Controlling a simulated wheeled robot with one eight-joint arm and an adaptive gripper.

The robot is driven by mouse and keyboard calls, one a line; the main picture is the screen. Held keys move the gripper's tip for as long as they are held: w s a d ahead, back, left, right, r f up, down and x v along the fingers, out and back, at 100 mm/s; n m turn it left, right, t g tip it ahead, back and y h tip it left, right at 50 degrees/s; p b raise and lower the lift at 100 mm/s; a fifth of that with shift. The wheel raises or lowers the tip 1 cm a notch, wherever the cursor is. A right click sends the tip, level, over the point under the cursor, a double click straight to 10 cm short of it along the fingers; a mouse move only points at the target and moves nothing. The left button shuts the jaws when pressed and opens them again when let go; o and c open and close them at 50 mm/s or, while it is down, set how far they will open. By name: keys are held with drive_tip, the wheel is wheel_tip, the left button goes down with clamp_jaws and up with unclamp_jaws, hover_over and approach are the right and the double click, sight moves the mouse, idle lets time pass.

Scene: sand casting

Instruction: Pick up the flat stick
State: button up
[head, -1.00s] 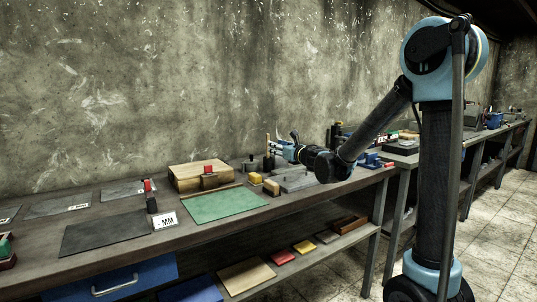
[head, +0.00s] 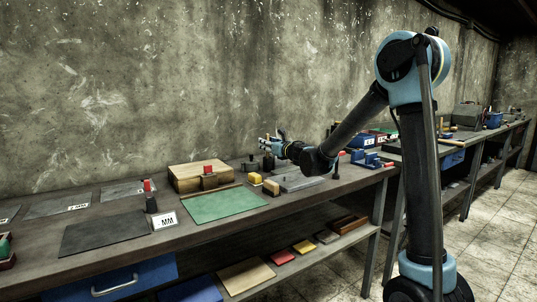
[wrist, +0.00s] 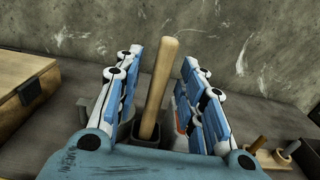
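A pale wooden stick (wrist: 160,85) stands upright, leaning a little in the wrist view, between the two fingers of my gripper (wrist: 163,60). I cannot tell from this angle whether it is flat. The fingers are spread, with a visible gap on either side of the stick. In the head view my gripper (head: 270,143) is over the back of the bench near the wall, and the stick is hard to make out there.
A wooden box (head: 190,180) with a red block (head: 208,169) on top stands left of my gripper. A green mat (head: 225,206) lies in front. The wall is close behind.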

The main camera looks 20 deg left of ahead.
drive_tip(key=shift+c, duration=0.3)
clamp_jaws()
